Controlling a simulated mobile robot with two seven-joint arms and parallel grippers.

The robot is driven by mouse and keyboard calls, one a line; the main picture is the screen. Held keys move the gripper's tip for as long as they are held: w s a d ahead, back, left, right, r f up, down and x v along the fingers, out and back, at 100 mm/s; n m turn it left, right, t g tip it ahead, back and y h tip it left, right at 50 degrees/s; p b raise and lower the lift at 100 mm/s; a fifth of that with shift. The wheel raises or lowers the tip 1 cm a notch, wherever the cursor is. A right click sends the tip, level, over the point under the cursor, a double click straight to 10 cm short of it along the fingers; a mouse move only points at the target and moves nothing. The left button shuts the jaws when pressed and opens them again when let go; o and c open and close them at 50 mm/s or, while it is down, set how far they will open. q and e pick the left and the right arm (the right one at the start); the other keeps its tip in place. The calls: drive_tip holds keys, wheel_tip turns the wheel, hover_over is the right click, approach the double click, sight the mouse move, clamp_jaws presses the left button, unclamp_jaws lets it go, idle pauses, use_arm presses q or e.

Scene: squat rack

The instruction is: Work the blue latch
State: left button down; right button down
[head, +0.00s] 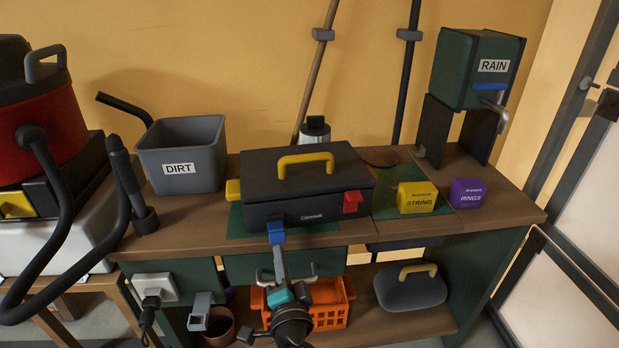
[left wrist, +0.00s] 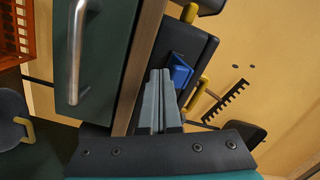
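A dark grey toolbox (head: 310,197) with a yellow top handle (head: 305,162) sits lid down on the workbench. Its blue latch (head: 275,231) is at the left of the front face and shows lower in the picture than the red latch (head: 352,201) at the right. My left gripper (head: 277,250) is just in front of and below the blue latch. In the left wrist view its two grey fingers (left wrist: 159,73) are together, with the blue latch (left wrist: 181,71) right beside the tips. I cannot tell whether they touch. My right gripper is in neither view.
A grey DIRT bin (head: 183,155) stands left of the toolbox. A yellow STRING box (head: 417,197) and a purple RINGS box (head: 467,193) stand to the right. A metal drawer handle (left wrist: 77,55) sticks out below the bench top. An orange basket (head: 328,315) is on the lower shelf.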

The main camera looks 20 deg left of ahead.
use_arm(q)
drive_tip(key=shift+s+d+r+p, duration=0.1)
drive_tip(key=shift+s+r+p, duration=0.05)
drive_tip(key=shift+r+p, duration=0.3)
drive_tip(key=shift+r, duration=0.1)
drive_tip(key=shift+r+p, duration=0.55)
drive_tip(key=shift+r, duration=0.25)
drive_tip(key=shift+r+p, duration=0.4)
drive_tip(key=shift+f+b, duration=0.6)
drive_tip(key=p, duration=0.1)
approach(277, 235)
drive_tip(key=shift+s+d+f, duration=0.2)
drive_tip(key=shift+s+f, duration=0.05)
drive_tip(key=shift+f, duration=0.25)
